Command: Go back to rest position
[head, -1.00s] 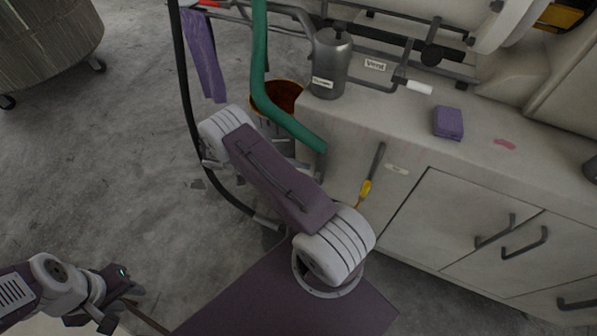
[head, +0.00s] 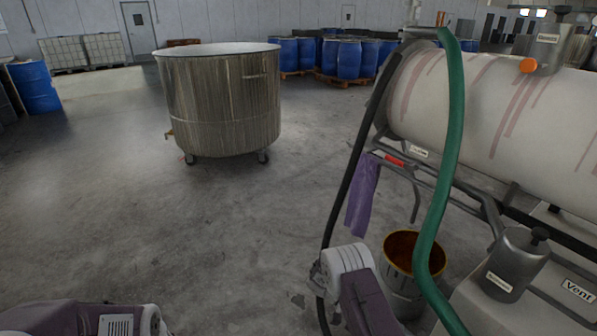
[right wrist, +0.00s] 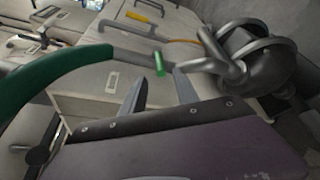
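My right arm (head: 362,295) shows at the bottom centre of the head view, beside a metal bucket. Its gripper cannot be made out there. In the right wrist view, the two grey fingers of my right gripper (right wrist: 162,92) stand apart with nothing held between them. A small green piece (right wrist: 160,64) shows beyond the fingertips, seemingly apart from them. My left arm (head: 85,319) shows only in part at the bottom left of the head view, and its gripper is out of frame.
A green hose (head: 447,170) and a black hose (head: 352,170) hang close to my right arm. The bucket (head: 405,283) has brown contents. A purple cloth (head: 361,195) hangs by the tank (head: 490,110). A wheeled vat (head: 220,105) stands behind open floor at left.

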